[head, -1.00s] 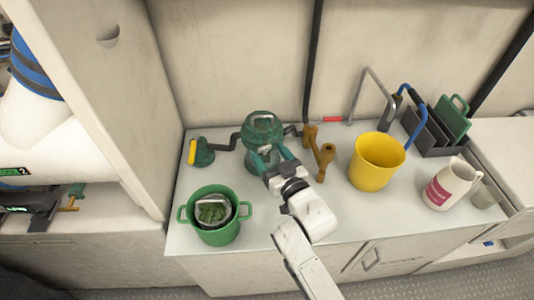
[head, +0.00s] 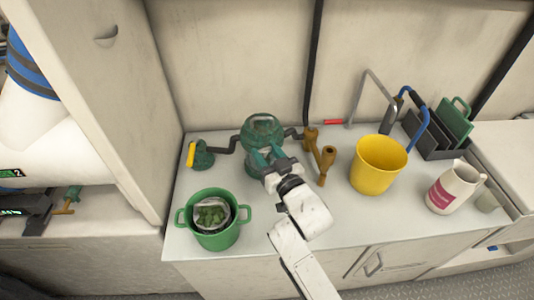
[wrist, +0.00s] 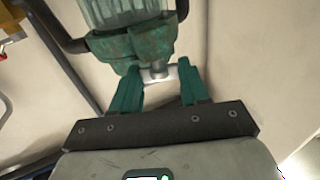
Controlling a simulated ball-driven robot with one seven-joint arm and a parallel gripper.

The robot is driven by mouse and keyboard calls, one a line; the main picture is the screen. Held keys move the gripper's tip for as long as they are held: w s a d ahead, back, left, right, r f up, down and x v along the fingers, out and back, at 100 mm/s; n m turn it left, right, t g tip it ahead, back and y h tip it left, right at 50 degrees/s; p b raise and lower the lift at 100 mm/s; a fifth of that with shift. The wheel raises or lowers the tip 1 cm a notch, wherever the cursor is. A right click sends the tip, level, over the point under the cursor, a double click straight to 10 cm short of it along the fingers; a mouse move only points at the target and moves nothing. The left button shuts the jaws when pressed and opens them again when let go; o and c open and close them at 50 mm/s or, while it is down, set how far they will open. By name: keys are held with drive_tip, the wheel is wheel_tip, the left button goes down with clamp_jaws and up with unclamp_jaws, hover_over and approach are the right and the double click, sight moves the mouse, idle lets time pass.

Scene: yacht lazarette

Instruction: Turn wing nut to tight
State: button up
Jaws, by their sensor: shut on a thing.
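A green strainer-like fitting (head: 262,127) with a clear ribbed body stands at the back of the white counter, with dark pipes on both sides. The wrist view shows its green collar (wrist: 130,42) and clear part (wrist: 112,12) close up. A small pale metal wing nut (wrist: 158,73) sticks out of the collar. My gripper (wrist: 158,80) has its two teal fingers on either side of the wing nut and is shut on it. In the head view my gripper (head: 267,158) covers the front of the fitting and hides the nut.
A green pot (head: 213,238) with green contents stands front left. A green valve with yellow handle (head: 200,155) is left of the fitting. Brass-coloured pipe pieces (head: 327,165) and a yellow bucket (head: 376,170) are close on the right. A white jug (head: 452,188) stands farther right.

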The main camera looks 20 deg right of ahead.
drive_tip(key=shift+c, duration=1.4)
drive_tip(key=shift+w+a+f+b, duration=0.1)
drive_tip(key=shift+f+b, duration=0.15)
drive_tip(key=shift+b, duration=0.7)
drive_tip(key=shift+w+a+b, duration=0.1)
drive_tip(key=shift+w+b, duration=0.1)
drive_tip(key=shift+b, duration=1)
